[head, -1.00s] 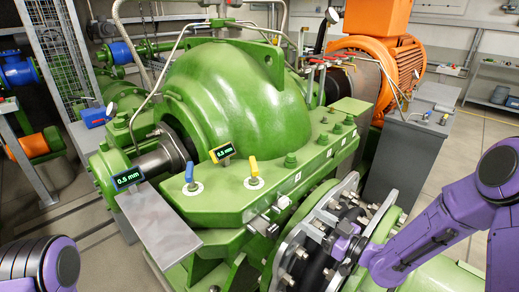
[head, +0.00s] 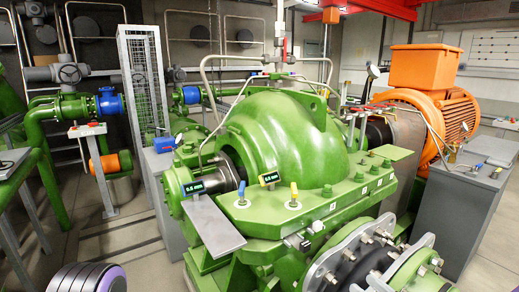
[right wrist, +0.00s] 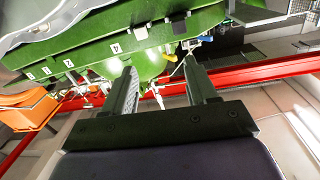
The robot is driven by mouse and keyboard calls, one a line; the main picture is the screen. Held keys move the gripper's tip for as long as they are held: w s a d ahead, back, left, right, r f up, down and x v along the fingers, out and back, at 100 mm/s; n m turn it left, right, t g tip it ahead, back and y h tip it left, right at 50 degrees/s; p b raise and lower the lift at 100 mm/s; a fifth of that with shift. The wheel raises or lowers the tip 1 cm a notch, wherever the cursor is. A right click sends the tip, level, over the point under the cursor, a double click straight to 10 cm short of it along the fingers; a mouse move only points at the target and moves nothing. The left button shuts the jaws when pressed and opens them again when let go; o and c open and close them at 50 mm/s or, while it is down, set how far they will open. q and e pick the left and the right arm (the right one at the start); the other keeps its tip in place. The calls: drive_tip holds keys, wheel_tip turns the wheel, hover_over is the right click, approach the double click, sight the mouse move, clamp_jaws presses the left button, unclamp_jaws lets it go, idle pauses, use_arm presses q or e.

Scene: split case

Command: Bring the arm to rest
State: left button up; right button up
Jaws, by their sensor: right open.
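My right gripper (right wrist: 160,78) shows in the right wrist view. Its two dark fingers stand apart with nothing held between them. The green pump casing flange (right wrist: 125,45) lies beyond the fingertips in that tilted view, apparently clear of them. In the head view the right arm and gripper do not show. My left gripper is out of sight; only a purple and black part of my own arm (head: 88,277) shows at the bottom left. The green split case (head: 270,135) stands in the middle of the head view with its upper half seated on the flange.
An orange motor (head: 430,100) stands at the right behind a grey cabinet (head: 480,190). A grey plate (head: 213,225) juts out from the case's left front. A mesh guard (head: 143,85) and pipes stand at the left. Bare floor shows at the left front.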

drive_tip(key=s+d+f+m+g+h, duration=0.25)
drive_tip(key=f+m+h, duration=0.2)
drive_tip(key=f, duration=0.25)
drive_tip(key=s+d+f+m+g+h, duration=0.1)
drive_tip(key=s+f+m+g+h, duration=0.15)
drive_tip(key=f+m+h, duration=0.35)
drive_tip(key=s+f+g, duration=0.2)
drive_tip(key=s+f, duration=0.2)
drive_tip(key=s, duration=0.4)
drive_tip(key=s+f+g+h, duration=0.1)
drive_tip(key=s+f, duration=0.3)
drive_tip(key=s, duration=0.4)
drive_tip(key=s+f+g, duration=0.4)
drive_tip(key=s+f, duration=0.1)
drive_tip(key=s, duration=0.3)
drive_tip(key=shift+s+m, duration=0.2)
drive_tip(key=shift+m, duration=0.25)
drive_tip(key=shift+a+h, duration=0.1)
drive_tip(key=shift+h, duration=0.15)
